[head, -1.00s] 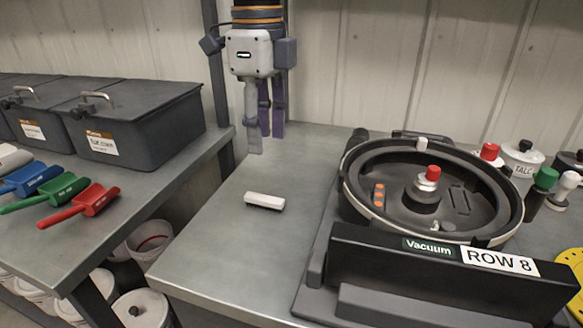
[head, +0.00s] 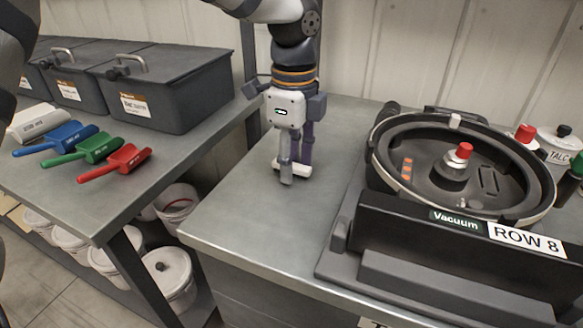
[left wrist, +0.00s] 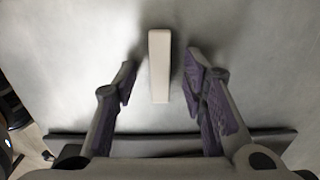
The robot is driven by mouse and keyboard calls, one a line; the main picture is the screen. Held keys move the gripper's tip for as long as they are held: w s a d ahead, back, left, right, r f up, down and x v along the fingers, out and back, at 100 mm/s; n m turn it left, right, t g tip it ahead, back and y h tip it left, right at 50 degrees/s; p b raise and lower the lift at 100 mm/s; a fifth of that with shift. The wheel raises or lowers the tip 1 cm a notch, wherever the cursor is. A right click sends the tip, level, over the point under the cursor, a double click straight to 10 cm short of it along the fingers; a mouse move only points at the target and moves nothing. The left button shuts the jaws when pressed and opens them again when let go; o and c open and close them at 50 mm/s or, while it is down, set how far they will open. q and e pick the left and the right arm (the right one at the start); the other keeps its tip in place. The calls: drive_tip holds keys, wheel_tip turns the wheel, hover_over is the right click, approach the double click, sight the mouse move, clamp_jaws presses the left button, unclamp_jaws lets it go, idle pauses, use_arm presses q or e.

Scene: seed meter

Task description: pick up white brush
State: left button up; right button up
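The white brush (head: 301,170) lies on the grey metal table, partly hidden behind a finger of my left gripper (head: 296,172) in the head view. In the left wrist view the brush (left wrist: 159,66) is a pale bar between the two purple-padded fingers of the left gripper (left wrist: 163,82). The fingers are apart, with a gap on each side of the brush, so the gripper is open and does not hold it. My right gripper is in neither view.
The black round seed meter (head: 460,165) with its "Vacuum ROW 8" front stands right of the brush. On the left bench are black lidded bins (head: 165,85) and scoops in red (head: 128,158), green (head: 96,147) and blue (head: 70,136). White buckets (head: 172,275) stand below.

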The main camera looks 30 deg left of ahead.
use_arm(q)
clamp_jaws()
drive_tip(key=shift+r, duration=0.1)
